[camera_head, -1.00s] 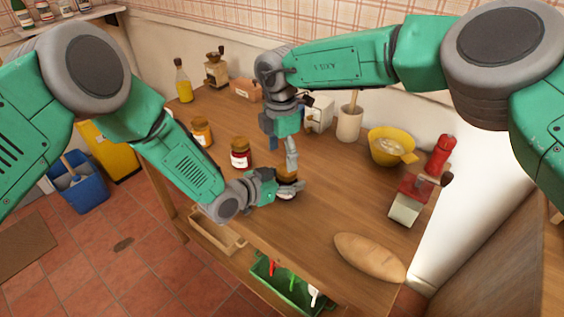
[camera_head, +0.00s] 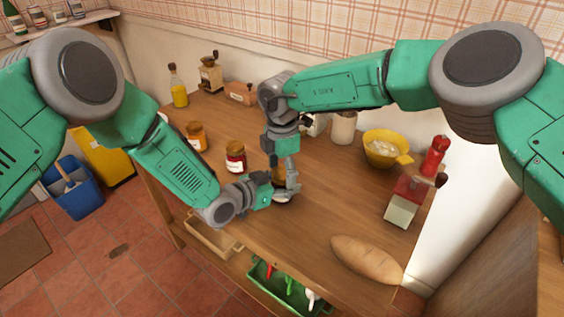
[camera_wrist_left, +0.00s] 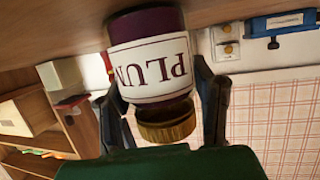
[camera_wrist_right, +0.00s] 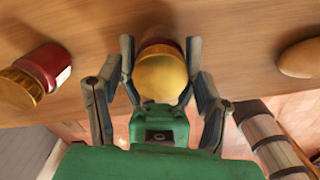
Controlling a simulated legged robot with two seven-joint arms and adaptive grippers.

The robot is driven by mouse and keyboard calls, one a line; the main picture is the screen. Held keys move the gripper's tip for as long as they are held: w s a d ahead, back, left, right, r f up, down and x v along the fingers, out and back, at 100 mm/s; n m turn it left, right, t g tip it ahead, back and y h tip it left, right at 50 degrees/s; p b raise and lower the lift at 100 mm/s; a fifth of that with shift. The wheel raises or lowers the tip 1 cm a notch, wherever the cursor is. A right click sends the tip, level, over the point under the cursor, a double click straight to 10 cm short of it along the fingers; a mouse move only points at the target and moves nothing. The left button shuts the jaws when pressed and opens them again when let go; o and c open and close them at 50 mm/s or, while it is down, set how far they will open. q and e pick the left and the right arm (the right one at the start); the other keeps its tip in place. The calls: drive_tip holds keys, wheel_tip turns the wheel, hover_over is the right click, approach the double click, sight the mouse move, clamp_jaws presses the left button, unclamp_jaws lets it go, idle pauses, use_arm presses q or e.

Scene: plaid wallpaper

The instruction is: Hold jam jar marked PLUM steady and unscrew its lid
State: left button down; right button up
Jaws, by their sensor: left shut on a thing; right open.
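The PLUM jam jar (camera_wrist_left: 150,60) stands on the table, its white label upside down in the left wrist view. Its gold lid (camera_wrist_left: 165,122) shows at the jar's mouth. My left gripper (camera_wrist_left: 165,85) is shut on the jar's body, one finger on each side. In the head view the jar (camera_head: 279,177) is mostly hidden by both grippers. My right gripper (camera_wrist_right: 160,75) is open above the jar. In the right wrist view its fingers stand on both sides of the gold lid (camera_wrist_right: 162,76); I cannot tell whether they touch it.
A red jam jar (camera_head: 235,157) and an amber jar (camera_head: 196,136) stand to the left. The table's front edge is close to my left gripper.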

use_arm(q)
drive_tip(key=shift+a+f, duration=0.15)
use_arm(e)
drive_tip(key=shift+f, duration=0.1)
drive_tip(key=c, duration=1.2)
